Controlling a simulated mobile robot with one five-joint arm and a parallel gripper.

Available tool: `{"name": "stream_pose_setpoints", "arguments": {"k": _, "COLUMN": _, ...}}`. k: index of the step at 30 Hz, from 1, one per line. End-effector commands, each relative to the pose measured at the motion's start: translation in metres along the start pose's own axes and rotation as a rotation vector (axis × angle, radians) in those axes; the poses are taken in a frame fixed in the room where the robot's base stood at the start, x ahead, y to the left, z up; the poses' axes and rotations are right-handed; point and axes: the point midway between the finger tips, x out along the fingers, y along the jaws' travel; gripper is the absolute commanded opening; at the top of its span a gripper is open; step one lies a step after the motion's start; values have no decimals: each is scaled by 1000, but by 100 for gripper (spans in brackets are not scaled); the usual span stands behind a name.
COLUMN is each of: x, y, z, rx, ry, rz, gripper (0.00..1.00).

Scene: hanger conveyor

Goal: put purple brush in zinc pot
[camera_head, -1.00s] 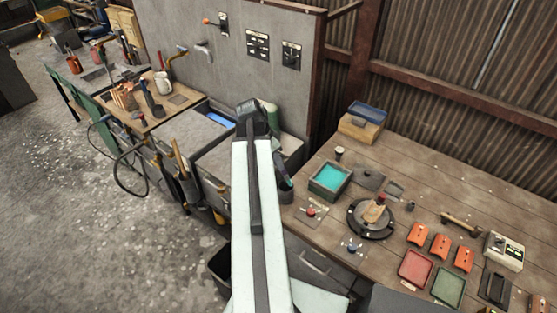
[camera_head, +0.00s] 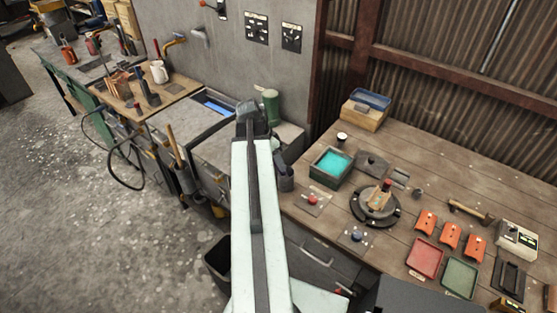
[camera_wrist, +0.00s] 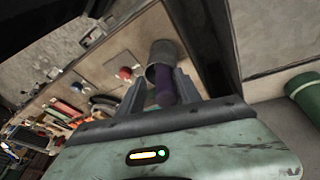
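The zinc pot (camera_head: 286,181) is a small grey cylinder at the left front edge of the wooden bench, and it also shows in the wrist view (camera_wrist: 161,52). The purple brush (camera_wrist: 172,88) lies between my finger pads in the wrist view, its far end lined up with the pot mouth, seemingly inside it. My gripper (camera_wrist: 160,82) points down at the pot; in the head view it is a dark shape (camera_head: 281,161) just above the pot. The brush's lower part is hidden. Whether the fingers grip the brush or stand apart around it is unclear.
A teal-filled tray (camera_head: 332,165), a round black turntable (camera_head: 375,206) and plates with a red knob (camera_head: 313,200) and a blue knob (camera_head: 356,236) stand right of the pot. A green cylinder (camera_head: 271,107) stands behind. A dark bin (camera_head: 217,262) is on the floor.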

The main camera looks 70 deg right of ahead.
Motion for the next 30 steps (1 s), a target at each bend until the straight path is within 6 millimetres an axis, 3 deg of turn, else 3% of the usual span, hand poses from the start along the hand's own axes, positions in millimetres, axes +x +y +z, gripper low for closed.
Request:
{"name": "stream_pose_setpoints", "arguments": {"k": 20, "x": 0, "y": -1, "z": 1, "rx": -2, "ry": 0, "rz": -1, "gripper": 47}}
{"name": "stream_pose_setpoints", "arguments": {"k": 30, "x": -12, "y": -16, "z": 29, "rx": -2, "ry": 1, "rz": -2, "gripper": 47}}
